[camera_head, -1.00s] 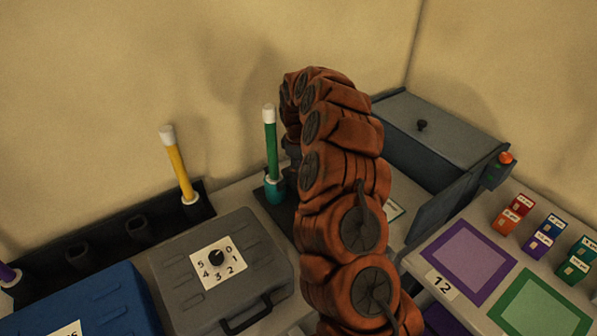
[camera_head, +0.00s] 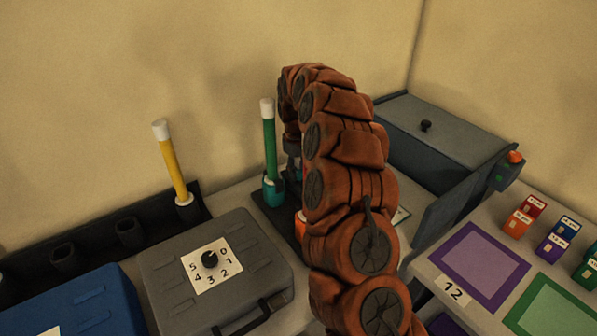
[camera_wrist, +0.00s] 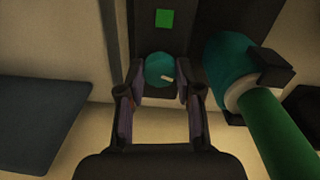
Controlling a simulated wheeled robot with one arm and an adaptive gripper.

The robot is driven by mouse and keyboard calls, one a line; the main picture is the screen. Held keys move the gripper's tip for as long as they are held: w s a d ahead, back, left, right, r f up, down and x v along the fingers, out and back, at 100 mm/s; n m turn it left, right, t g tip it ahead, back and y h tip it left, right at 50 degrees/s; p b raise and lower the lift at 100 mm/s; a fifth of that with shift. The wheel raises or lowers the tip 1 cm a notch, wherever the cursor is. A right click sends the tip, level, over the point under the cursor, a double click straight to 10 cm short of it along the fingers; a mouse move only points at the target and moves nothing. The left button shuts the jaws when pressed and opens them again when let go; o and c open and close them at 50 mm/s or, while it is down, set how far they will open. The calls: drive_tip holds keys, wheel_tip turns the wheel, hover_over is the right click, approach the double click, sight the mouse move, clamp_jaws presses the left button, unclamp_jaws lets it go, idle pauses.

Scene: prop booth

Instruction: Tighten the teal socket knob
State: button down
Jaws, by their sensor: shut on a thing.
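The teal socket knob (camera_wrist: 159,67) is a round teal piece with a small pale mark, near the top middle of the wrist view. My gripper (camera_wrist: 160,80) has one finger on each side of it and is shut on it. Right of the knob, the teal socket (camera_wrist: 229,68) with a pale ring holds a green rod (camera_wrist: 272,130). In the head view the green rod (camera_head: 269,140) with a white tip stands upright in the teal socket (camera_head: 273,190). There my arm hides the knob and most of my gripper.
A green square (camera_wrist: 164,18) lies beyond the knob on the dark base. A grey case (camera_head: 170,262) with a numbered dial (camera_head: 209,259) stands left of the socket. A yellow rod (camera_head: 172,165) stands in the dark rack. A grey lidded box (camera_head: 450,140) stands right of my arm.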

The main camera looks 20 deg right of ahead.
drive_tip(key=c, duration=0.8)
unclamp_jaws()
drive_tip(key=shift+o, duration=0.2)
wheel_tip(320, 180, up, 12)
drive_tip(key=shift+a, duration=0.2)
drive_tip(key=shift+s, duration=0.1)
